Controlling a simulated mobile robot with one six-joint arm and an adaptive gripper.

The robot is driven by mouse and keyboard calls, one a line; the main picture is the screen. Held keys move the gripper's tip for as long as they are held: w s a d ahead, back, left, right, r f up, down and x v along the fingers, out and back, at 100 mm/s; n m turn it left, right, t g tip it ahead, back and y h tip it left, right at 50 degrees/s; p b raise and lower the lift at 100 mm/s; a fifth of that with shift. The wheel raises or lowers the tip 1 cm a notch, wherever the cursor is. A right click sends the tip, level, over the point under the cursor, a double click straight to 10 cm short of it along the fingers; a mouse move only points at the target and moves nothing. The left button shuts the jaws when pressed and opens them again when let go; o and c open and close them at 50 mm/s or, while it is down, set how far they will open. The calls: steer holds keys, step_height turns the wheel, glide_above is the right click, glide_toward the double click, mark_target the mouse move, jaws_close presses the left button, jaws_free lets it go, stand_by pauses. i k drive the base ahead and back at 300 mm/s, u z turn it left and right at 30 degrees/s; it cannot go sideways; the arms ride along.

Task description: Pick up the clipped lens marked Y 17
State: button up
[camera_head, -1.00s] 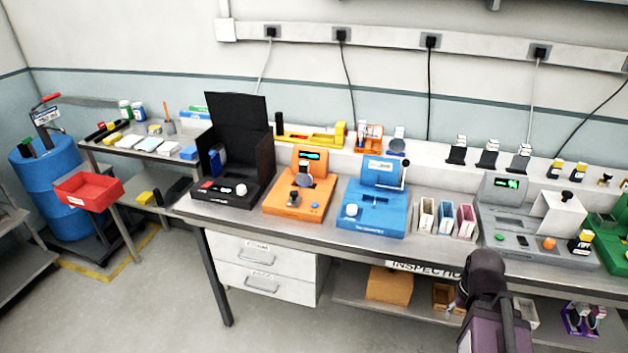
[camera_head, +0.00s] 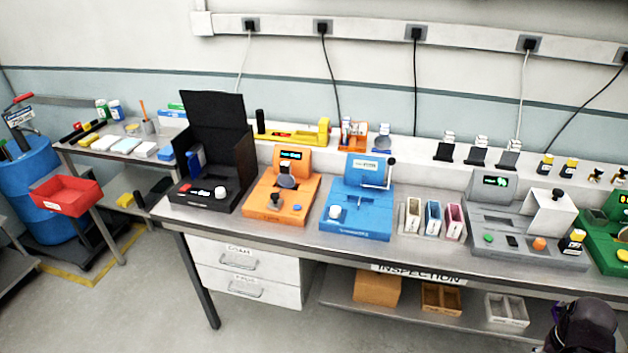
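No marking Y 17 can be read at this size, so I cannot tell which thing is the clipped lens. Small pieces with pale tops stand on dark holders along the back ledge, at left (camera_head: 445,148), middle (camera_head: 478,151) and right (camera_head: 510,154). A round grey disc (camera_head: 287,181) shows on the orange device (camera_head: 262,207), and a bluish round piece (camera_head: 382,137) stands behind the blue device (camera_head: 345,222). A dark part of my arm shows at the bottom right corner. My gripper is not visible.
The long grey bench also bears a black open box (camera_head: 240,165), upright coloured holders (camera_head: 432,219), a grey device (camera_head: 500,220) and a green device (camera_head: 606,245). Yellow-and-black pieces (camera_head: 570,168) stand at right. A red bin (camera_head: 66,196) is at far left. Floor in front is clear.

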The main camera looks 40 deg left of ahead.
mark_target(285, 179)
steer(key=z, duration=0.55)
steer(key=k, duration=1.2)
steer(key=u, duration=1.6)
steer(key=i, duration=0.6)
steer(key=z, duration=0.2)
